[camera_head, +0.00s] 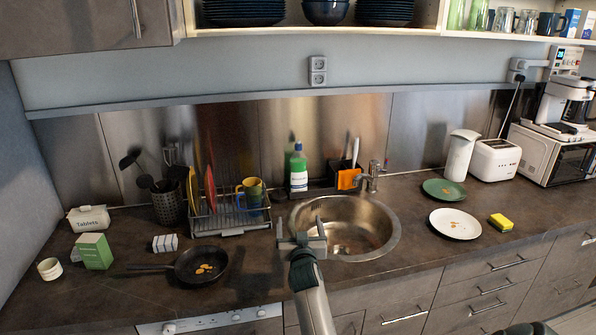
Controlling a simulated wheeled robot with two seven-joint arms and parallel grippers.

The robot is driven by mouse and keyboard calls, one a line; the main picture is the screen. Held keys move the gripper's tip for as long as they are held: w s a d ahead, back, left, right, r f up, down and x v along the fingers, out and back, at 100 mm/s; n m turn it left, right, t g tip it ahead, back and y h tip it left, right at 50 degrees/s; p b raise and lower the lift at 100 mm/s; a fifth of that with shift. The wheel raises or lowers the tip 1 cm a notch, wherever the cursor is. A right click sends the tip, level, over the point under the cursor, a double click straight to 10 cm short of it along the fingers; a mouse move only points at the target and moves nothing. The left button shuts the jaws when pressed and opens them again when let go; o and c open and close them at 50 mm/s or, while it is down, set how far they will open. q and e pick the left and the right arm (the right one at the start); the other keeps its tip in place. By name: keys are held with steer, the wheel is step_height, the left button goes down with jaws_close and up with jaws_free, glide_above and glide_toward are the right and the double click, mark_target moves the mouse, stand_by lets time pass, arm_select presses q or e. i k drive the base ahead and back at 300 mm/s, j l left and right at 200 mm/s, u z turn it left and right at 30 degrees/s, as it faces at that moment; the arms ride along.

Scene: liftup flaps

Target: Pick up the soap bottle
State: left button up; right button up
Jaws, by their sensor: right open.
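The soap bottle (298,172) is green with a white label and stands upright at the back of the counter, behind the sink, near the steel backsplash. My right gripper (301,232) is open and empty, in front of the bottle and apart from it, over the left front part of the sink. My right arm comes up from the bottom of the picture. My left gripper is not in view.
The round sink (384,245) with its faucet (373,172) lies right of my gripper. A dish rack (228,222) with plates and mugs stands left of the bottle, and an orange cloth (348,179) hangs to its right. A pan (197,266) lies front left.

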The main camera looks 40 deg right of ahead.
mark_target(298, 174)
steer(key=i+l, duration=0.75)
steer(key=l, duration=0.25)
steer(key=i+l+u, duration=0.1)
steer(key=i+l, duration=0.3)
steer(key=l, duration=0.15)
